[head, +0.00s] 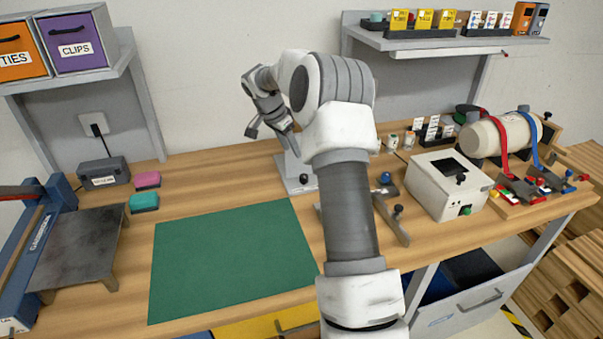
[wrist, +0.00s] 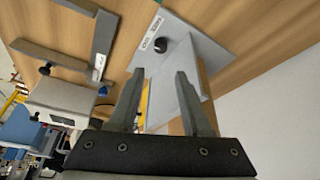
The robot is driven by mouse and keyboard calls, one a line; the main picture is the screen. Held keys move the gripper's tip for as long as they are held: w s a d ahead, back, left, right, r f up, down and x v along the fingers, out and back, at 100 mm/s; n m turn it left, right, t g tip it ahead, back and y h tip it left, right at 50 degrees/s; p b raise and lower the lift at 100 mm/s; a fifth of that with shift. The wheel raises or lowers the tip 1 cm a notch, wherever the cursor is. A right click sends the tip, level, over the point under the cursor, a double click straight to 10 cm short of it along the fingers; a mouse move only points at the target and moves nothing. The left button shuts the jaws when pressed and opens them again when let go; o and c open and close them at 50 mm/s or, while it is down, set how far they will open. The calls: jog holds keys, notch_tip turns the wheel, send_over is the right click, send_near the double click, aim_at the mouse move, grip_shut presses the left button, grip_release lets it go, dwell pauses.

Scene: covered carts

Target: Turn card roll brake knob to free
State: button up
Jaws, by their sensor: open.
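The black knob (head: 303,178) sits on the front part of a pale grey plate (head: 291,166) at the back middle of the bench. It also shows in the wrist view (wrist: 160,44), beside small white labels (wrist: 152,26) whose words are too small to read surely. I cannot tell which setting the knob points to. My gripper (head: 268,136) is above and to the left of the knob. In the wrist view my gripper (wrist: 160,72) is open and empty, its fingers apart, with the knob just beyond the fingertips. No card roll can be made out.
A grey bracket (head: 388,222) with another black knob (head: 398,209) stands to the right. Further right are a white box (head: 445,185) and a strapped cream cylinder (head: 490,135). A green mat (head: 220,258) lies clear in front. The wall (head: 215,80) is close behind.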

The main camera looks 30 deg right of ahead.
aim_at(303, 177)
jog(key=x, duration=1.3)
jog(key=shift+a+f, duration=0.1)
grip_shut()
